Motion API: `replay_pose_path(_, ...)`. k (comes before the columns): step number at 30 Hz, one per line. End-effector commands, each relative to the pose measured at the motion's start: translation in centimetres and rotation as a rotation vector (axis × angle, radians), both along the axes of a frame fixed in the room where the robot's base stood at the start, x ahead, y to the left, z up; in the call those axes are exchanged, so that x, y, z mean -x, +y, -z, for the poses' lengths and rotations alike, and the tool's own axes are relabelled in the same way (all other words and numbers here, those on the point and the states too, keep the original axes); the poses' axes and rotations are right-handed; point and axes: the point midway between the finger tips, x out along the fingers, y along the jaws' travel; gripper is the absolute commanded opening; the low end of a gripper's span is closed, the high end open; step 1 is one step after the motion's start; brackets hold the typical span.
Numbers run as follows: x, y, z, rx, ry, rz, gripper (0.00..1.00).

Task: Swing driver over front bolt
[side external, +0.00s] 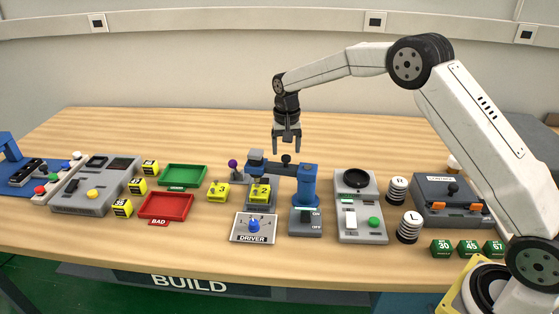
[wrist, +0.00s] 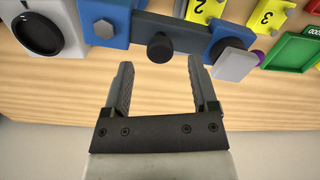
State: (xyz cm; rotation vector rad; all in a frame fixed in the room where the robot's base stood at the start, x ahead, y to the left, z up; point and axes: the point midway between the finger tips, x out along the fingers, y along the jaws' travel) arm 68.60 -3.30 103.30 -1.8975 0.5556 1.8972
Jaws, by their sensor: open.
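A black knob (side external: 286,159) stands on the arm; in the wrist view the knob (wrist: 160,47) shows just beyond and between my fingertips. My gripper (side external: 287,146) is open and empty, pointing down just above the knob, apart from it. The head is above and behind the yellow block marked 2 (side external: 260,192), which sits in a grey fixture (side external: 261,208). I cannot make out the front bolt.
The DRIVER panel (side external: 241,237) with a blue dial stands in front, beside an ON/OFF base (side external: 305,226). A yellow block marked 3 (side external: 218,192), a green tray (side external: 184,175) and a red tray (side external: 165,206) lie left. A grey console (side external: 361,217) stands right. The table behind the driver is clear.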

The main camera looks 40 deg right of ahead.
Motion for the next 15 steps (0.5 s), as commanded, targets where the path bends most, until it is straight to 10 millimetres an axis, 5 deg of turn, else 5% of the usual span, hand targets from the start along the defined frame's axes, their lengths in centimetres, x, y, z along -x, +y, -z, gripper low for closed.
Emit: replay_pose_path(15,0.0,0.0,2.5,-0.001,-0.001,-0.001,0.75)
